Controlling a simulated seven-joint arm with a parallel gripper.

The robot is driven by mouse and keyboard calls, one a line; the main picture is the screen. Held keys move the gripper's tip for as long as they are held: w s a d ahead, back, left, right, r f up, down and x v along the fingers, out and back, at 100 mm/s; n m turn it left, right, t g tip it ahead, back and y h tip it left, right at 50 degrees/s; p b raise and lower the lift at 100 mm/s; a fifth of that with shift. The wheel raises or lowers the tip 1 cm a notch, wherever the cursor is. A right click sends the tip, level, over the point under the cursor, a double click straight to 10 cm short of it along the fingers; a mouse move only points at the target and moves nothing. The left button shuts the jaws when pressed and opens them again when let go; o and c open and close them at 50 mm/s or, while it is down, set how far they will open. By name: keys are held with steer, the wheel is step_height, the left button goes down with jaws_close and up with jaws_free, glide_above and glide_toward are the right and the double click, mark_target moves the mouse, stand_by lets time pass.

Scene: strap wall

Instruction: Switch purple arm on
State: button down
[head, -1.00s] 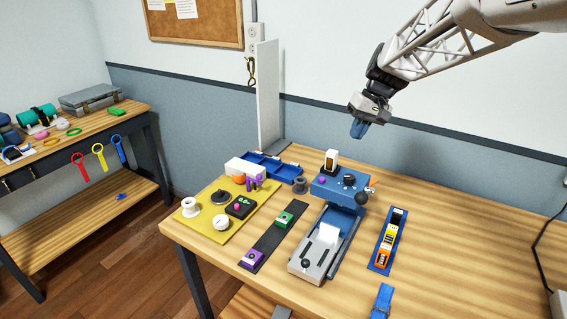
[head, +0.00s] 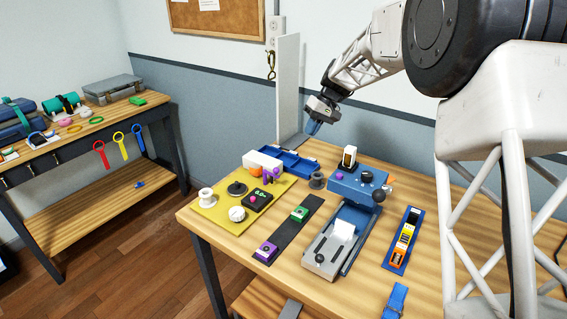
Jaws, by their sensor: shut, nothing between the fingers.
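A small purple box (head: 266,251) with a pale round detail on top sits at the near end of a dark strip (head: 281,236) on the table. The setting of any switch on the purple box is too small to tell. Another purple piece (head: 270,174) stands at the back of a yellow mat (head: 216,212). My gripper (head: 313,128) is shut and empty, with blue fingers pointing down. It is above the table's back edge, beyond the purple box and apart from everything.
A blue and grey press-like machine (head: 351,201) with a black-knobbed lever stands right of the strip. A blue tray (head: 292,163) and an upright white panel (head: 288,88) are behind. A blue rack (head: 403,240) is at right.

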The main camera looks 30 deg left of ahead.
steer(key=shift+a+f, duration=0.2)
steer(key=shift+a, duration=0.25)
steer(key=shift+a+f, duration=0.2)
steer(key=shift+a, duration=0.25)
steer(key=s+r+x, duration=0.1)
steer(key=x, duration=1.2)
steer(key=shift+s+a+f, duration=0.3)
steer(key=shift+s+a, duration=0.05)
steer(key=shift+a, duration=0.05)
